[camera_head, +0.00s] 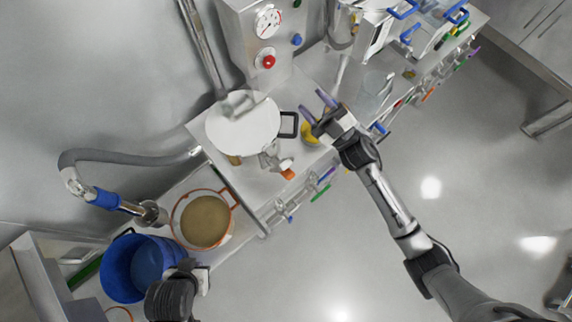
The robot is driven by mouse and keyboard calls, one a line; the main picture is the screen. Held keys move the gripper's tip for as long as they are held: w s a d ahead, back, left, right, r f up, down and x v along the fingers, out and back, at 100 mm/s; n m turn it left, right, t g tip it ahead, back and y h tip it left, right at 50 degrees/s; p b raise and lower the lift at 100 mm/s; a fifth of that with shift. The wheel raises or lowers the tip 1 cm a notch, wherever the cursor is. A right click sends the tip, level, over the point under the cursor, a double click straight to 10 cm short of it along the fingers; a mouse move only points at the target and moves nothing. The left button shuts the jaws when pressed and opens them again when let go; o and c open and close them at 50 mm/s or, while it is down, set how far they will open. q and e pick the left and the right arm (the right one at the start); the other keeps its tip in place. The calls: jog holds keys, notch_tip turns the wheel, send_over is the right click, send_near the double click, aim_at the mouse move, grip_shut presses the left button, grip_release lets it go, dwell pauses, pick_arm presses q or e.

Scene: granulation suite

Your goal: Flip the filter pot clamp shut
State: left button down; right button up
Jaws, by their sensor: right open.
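The filter pot (240,128) stands on the steel bench, seen from above, its round white lid on top and a black loop handle at its right. A metal clamp (270,158) with an orange tip sits at the pot's lower right edge; its exact position is too small to tell. My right gripper (315,105), with purple fingers, is open and empty. It is right of the black handle, above a yellow object, and apart from the clamp. What seems to be my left gripper (201,279) is at the lower left beside the blue bucket; its fingers are unclear.
A blue bucket (146,266) and an orange-rimmed pot (206,220) with brown contents stand at lower left. A hose with a blue collar (106,199) reaches above them. A gauge column (252,35) stands behind the filter pot. A clear beaker (374,92) is at right. Floor is open at right.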

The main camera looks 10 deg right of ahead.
notch_tip(320, 180, down, 5)
jog(key=a+n+g+y+b, duration=0.2)
jog(key=n+g+y+b, duration=0.2)
jog(key=n+g+y, duration=0.4)
jog(key=n+g+h+b, duration=0.8)
jog(key=n+g+b, duration=0.45)
jog(key=g, duration=0.65)
send_near(285, 172)
jog(key=shift+n, duration=0.55)
jog(key=x, duration=0.3)
jog(key=p+x, duration=0.1)
jog(key=x, duration=0.2)
jog(key=f+x, duration=0.1)
jog(key=x, duration=0.1)
jog(key=shift+s+a+p, duration=0.25)
jog(key=shift+a+p, duration=0.05)
jog(key=shift+p, duration=0.1)
pick_arm(q)
notch_tip(285, 172, down, 17)
jog(key=shift+d+r, duration=0.15)
jog(key=shift+d, duration=0.05)
pick_arm(e)
jog(key=shift+s+a, duration=0.3)
jog(key=shift+a, duration=0.25)
pick_arm(q)
jog(key=shift+a, duration=0.1)
pick_arm(e)
jog(key=shift+c, duration=0.3)
jog(key=c, duration=0.8)
grip_shut()
